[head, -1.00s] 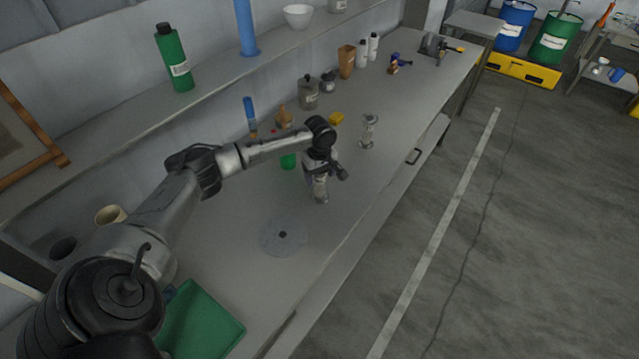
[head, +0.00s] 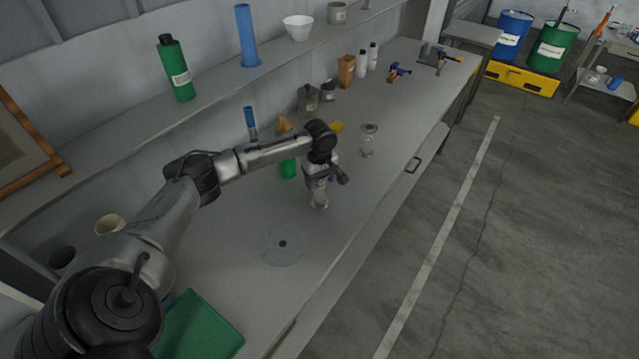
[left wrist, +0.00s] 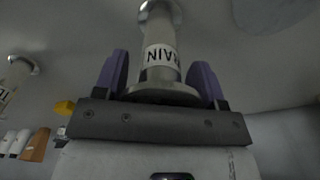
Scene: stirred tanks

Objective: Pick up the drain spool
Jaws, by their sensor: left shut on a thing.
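The drain spool (head: 319,198) is a small metal spool with a flange at each end and a white label. The label reads "RAIN" upside down in the left wrist view (left wrist: 161,55). My left gripper (head: 318,186) points down over the bench and is shut on the spool. Its purple fingers (left wrist: 159,78) stand on either side of the near flange. I cannot tell whether the spool's lower end touches the bench. My right gripper is not in view.
A second labelled spool (head: 368,141) stands farther along the bench (head: 345,185). A clear disc (head: 300,246) and a green tray (head: 205,335) lie nearer. Bottles and jars line the wall side, with a green bottle (head: 288,169) close to my arm.

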